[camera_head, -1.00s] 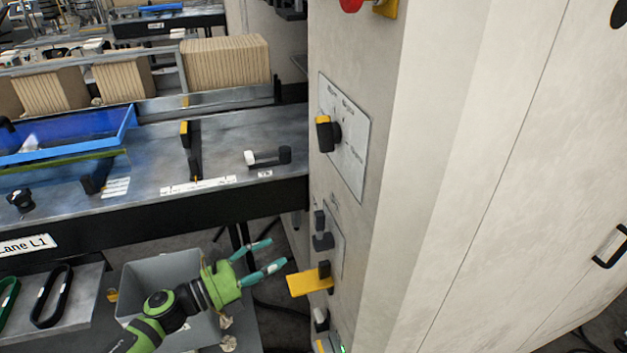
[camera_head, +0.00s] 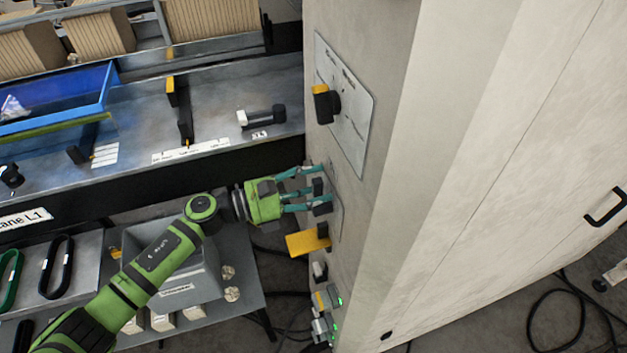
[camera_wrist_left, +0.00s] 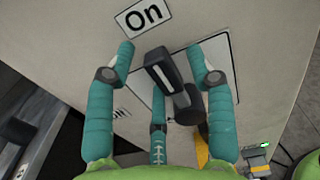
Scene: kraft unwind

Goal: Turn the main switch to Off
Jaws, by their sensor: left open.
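The main switch, a dark lever handle on a round hub, shows in the left wrist view (camera_wrist_left: 162,78) on a pale plate of the cabinet front. In the head view the switch (camera_head: 318,187) is partly hidden by my fingers. A white label reading "On" (camera_wrist_left: 143,16) is beside the plate. My left gripper (camera_head: 318,184) is at the cabinet face, its teal fingers open around the handle. In the left wrist view the gripper (camera_wrist_left: 163,55) has a finger on each side of the handle and a third below; I cannot tell whether any touches it. My right gripper is not in view.
Above is a larger rotary selector (camera_head: 326,103) with a yellow-tipped knob. Just below my gripper a yellow tab (camera_head: 307,242) juts from the cabinet (camera_head: 440,200). A steel bench (camera_head: 225,115) lies left, with a grey bin (camera_head: 180,270) under my arm.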

